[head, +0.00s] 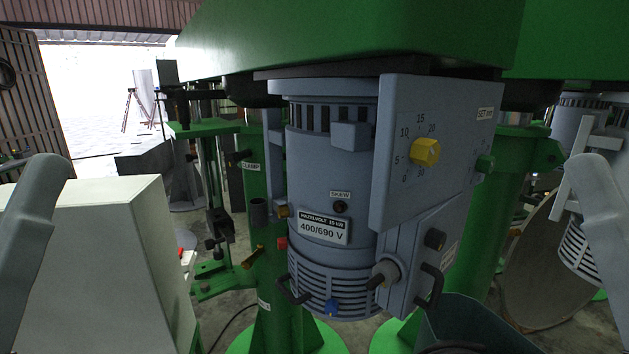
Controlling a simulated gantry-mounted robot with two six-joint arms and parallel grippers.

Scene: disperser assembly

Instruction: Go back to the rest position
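A grey-blue disperser motor unit (325,185) hangs in the middle of the head view under a green housing (350,35). Its front panel (400,180) carries a yellow dial (426,152) with numbers around it. A lower box (425,255) on the unit has dark handles and a round knob (385,273). Grey links of my arms show at the far left and far right edges. Neither of my grippers is in view, so their state and anything in them are hidden.
A pale cabinet (100,260) stands at the left. Green columns (262,200) stand behind the motor. A dark teal container (475,325) is at the bottom right. Another grey machine (585,115) stands at the right. A bright doorway opens at the back left.

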